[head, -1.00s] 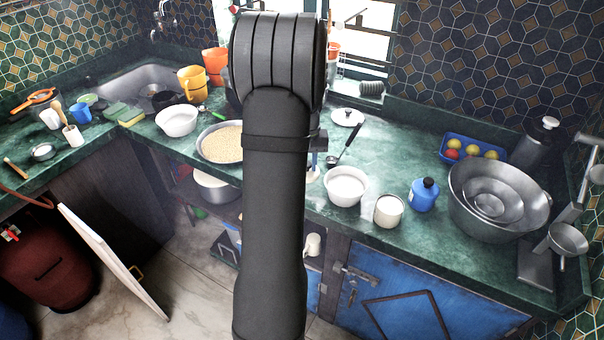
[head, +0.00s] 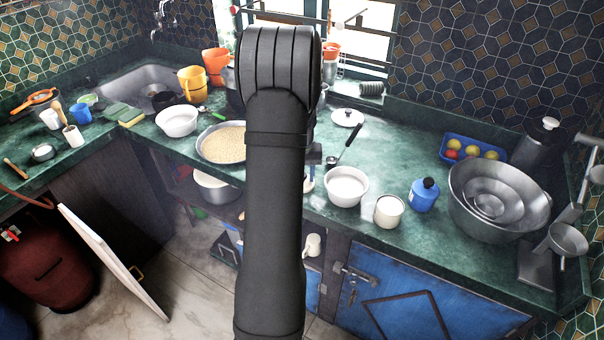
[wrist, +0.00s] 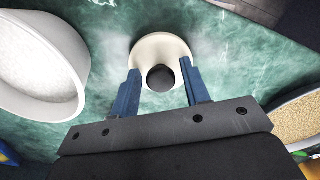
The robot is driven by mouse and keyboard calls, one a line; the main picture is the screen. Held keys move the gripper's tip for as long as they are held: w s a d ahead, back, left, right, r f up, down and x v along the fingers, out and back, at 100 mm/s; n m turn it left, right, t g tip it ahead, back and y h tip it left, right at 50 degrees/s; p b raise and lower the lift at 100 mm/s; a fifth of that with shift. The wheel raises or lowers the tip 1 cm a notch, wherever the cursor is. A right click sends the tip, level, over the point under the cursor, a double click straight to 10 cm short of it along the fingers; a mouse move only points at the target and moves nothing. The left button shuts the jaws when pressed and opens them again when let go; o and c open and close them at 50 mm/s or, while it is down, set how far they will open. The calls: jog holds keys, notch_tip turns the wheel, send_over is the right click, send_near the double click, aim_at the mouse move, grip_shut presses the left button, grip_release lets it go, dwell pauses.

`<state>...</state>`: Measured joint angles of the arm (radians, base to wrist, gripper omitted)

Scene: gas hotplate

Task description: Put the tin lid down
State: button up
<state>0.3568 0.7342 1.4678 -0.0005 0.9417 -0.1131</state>
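The tin lid is a pale cream disc with a round black knob; in the wrist view the lid (wrist: 149,48) is just past my fingertips. My gripper (wrist: 160,72) has its two blue fingers apart, one on each side of the knob, with a visible gap on both sides. The lid appears to lie flat on the green counter. In the head view my arm hides most of the gripper (head: 312,160), and only a pale edge of the lid (head: 309,184) shows below it. The cream tin (head: 388,211) stands open on the counter to the right.
A white bowl (head: 346,186) stands close to the right of my gripper. A wide pan of grain (head: 221,143) is close on the left. A ladle (head: 345,150) and another lid (head: 347,117) lie behind. A blue canister (head: 423,195) and nested metal basins (head: 499,200) stand farther right.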

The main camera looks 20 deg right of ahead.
jog(key=shift+o, duration=0.2)
jog(key=shift+r, duration=0.1)
notch_tip(320, 180, up, 12)
dwell(0.4)
jog(key=shift+f, duration=4.25)
jog(key=shift+f, duration=0.1)
